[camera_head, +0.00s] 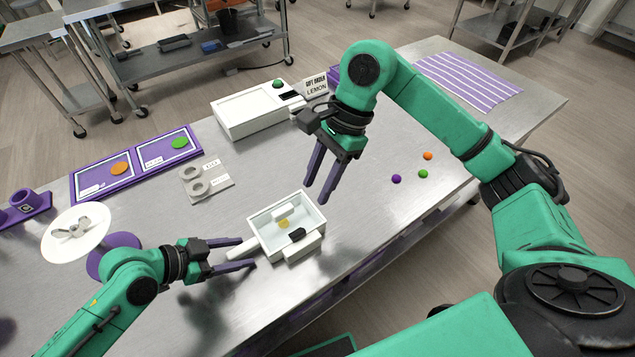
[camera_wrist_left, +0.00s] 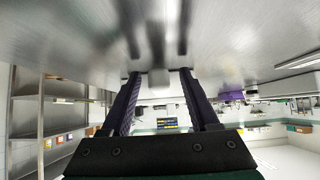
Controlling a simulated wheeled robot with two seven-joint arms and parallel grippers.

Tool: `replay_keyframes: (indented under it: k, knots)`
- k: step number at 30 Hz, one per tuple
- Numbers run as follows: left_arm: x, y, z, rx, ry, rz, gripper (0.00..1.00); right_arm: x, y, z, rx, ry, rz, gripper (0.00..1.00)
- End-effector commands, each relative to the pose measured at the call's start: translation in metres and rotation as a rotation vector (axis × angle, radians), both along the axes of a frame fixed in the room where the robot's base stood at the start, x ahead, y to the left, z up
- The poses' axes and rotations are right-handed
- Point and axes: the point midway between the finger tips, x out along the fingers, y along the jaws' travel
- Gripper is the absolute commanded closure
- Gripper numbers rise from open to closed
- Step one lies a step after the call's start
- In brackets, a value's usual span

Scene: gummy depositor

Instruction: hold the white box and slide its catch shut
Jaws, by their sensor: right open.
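The white box (camera_head: 267,238) sits on the steel table, with a pale handle (camera_head: 240,250) sticking out to its left. Inside it are a small yellow piece (camera_head: 284,223) and a white block. A black part (camera_head: 297,234), perhaps the catch, is at its near right side. My left gripper (camera_head: 248,251) is open, with its fingers on either side of the handle; I see no clear grip. In the left wrist view a blurred white end (camera_wrist_left: 158,78) shows between the spread fingers. My right gripper (camera_head: 316,194) is open and empty above the table, just beyond the box's far right corner.
A white device (camera_head: 245,112) with a green button and a "LEMON" sign (camera_head: 316,86) stand behind. Small coloured balls (camera_head: 396,179) lie right.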

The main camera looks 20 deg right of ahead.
Motion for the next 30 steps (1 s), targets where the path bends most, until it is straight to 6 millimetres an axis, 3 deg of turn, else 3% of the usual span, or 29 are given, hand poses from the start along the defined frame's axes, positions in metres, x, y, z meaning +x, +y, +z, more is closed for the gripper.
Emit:
replay_keyframes:
  k: [11,21,30]
  knots:
    - [-0.001,0.006,0.004,0.002,-0.002,0.001,0.38,0.000,0.000,0.000,0.000,0.000,0.000,0.55]
    - [-0.016,0.065,0.052,0.010,0.000,0.001,0.38,0.000,0.000,0.000,0.000,0.000,0.000,0.55]
    - [-0.022,0.089,0.076,0.003,-0.001,-0.001,0.38,0.000,0.000,0.000,0.000,0.000,0.000,0.55]
